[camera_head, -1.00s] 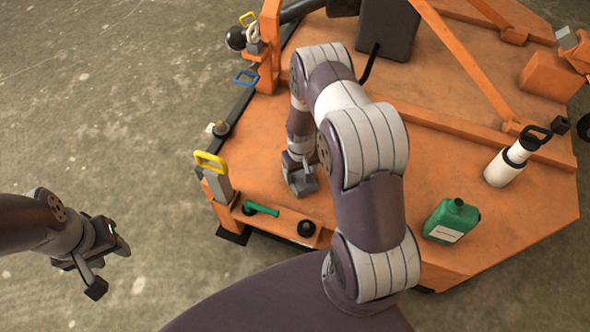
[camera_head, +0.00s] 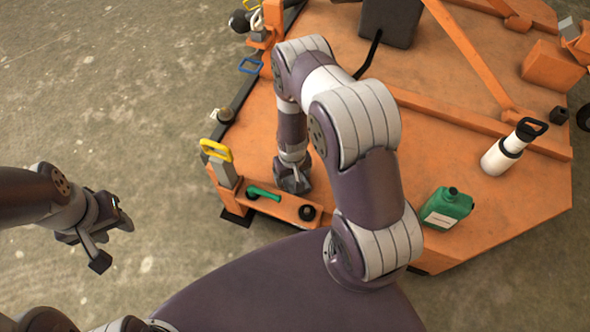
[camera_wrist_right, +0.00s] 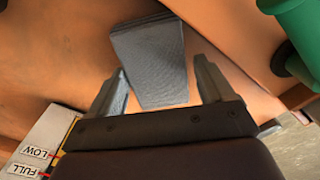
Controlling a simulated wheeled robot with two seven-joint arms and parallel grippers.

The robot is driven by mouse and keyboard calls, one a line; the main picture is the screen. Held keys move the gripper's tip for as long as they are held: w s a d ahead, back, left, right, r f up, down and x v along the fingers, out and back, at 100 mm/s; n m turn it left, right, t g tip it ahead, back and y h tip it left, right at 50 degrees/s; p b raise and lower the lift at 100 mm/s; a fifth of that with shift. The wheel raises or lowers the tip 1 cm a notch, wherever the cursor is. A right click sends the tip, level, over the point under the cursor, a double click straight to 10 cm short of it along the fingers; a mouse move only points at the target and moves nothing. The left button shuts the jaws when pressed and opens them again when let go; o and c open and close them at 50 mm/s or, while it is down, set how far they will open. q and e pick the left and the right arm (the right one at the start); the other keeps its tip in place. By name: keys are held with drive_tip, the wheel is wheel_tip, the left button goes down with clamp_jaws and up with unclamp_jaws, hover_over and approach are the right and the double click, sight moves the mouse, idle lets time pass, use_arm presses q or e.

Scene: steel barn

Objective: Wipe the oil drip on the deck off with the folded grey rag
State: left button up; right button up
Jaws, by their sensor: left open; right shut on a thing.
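The folded grey rag (camera_wrist_right: 150,55) lies between the two fingers of my right gripper (camera_wrist_right: 163,88) in the right wrist view, its far part reaching out past the fingertips over the orange deck. My right gripper is shut on it. In the head view my right gripper (camera_head: 293,180) is low over the orange deck (camera_head: 245,145), just behind the front ledge; the rag cannot be made out there. My left gripper (camera_head: 112,240) is open and empty, over the concrete floor left of the deck. I cannot make out the oil drip in either view.
A green handle (camera_head: 263,192) and a black knob (camera_head: 307,212) sit on the front ledge, close to my right gripper. A yellow handle (camera_head: 216,150) stands left. A green jug (camera_head: 446,208) and a white bottle (camera_head: 502,155) stand on the right. An orange beam (camera_head: 450,122) crosses behind.

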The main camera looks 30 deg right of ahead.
drive_tip(key=shift+s+a+f+g, duration=0.1)
drive_tip(key=shift+s+f+g, duration=0.05)
drive_tip(key=shift+s, duration=0.35)
drive_tip(key=shift+s+a+f+g, duration=0.1)
drive_tip(key=shift+s+g, duration=0.05)
drive_tip(key=shift+s, duration=0.3)
drive_tip(key=shift+w+d, duration=0.15)
drive_tip(key=shift+c, duration=0.5)
drive_tip(key=shift+w+d+r+b, duration=0.15)
drive_tip(key=shift+w+d+b, duration=0.3)
drive_tip(key=shift+w+d, duration=0.5)
drive_tip(key=shift+c, duration=0.4)
drive_tip(key=shift+w+d, duration=0.25)
drive_tip(key=shift+w, duration=0.15)
drive_tip(key=shift+w+d+b, duration=0.65)
drive_tip(key=shift+w+d, duration=0.3)
drive_tip(key=shift+d, duration=0.2)
drive_tip(key=shift+w+d, duration=0.35)
wheel_tip(320, 180, up, 6)
drive_tip(key=p, duration=0.5)
